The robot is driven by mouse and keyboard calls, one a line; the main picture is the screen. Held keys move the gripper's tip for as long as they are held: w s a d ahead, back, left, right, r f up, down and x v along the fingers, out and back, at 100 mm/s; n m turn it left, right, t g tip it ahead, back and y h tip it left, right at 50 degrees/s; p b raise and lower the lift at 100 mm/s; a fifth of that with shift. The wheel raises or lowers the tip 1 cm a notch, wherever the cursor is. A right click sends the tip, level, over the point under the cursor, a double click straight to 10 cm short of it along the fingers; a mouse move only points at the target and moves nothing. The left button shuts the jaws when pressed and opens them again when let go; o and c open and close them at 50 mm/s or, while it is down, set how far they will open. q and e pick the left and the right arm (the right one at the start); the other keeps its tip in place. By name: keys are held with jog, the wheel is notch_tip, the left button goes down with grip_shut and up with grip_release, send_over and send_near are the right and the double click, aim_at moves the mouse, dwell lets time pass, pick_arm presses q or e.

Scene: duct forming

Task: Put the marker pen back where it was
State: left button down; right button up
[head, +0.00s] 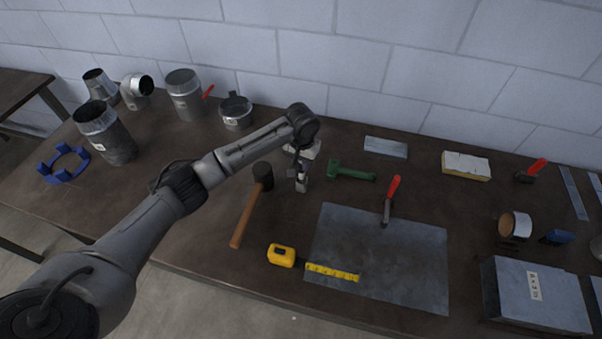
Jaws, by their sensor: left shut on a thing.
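My left gripper (301,179) is in the middle of the head view, pointing down over the table, just right of the mallet's head. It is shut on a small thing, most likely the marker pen. The pen is too small and too covered by the fingers to make out clearly. A small grey and white shape shows at the fingertips; I cannot tell whether it touches the table. My right gripper is not in view.
A mallet (246,214) lies left of the gripper, a green tool (350,172) right of it. A metal sheet (400,260), red-handled tool (391,196) and yellow tape measure (283,256) lie nearer the front. Duct pieces (184,95) stand at the back left.

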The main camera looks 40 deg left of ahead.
pick_arm(q)
jog(key=shift+f, duration=2.2)
jog(key=shift+f, duration=0.1)
jog(key=c, duration=1)
grip_release()
notch_tip(320, 180, up, 12)
jog(key=shift+r+p, duration=0.15)
jog(key=shift+p, duration=0.3)
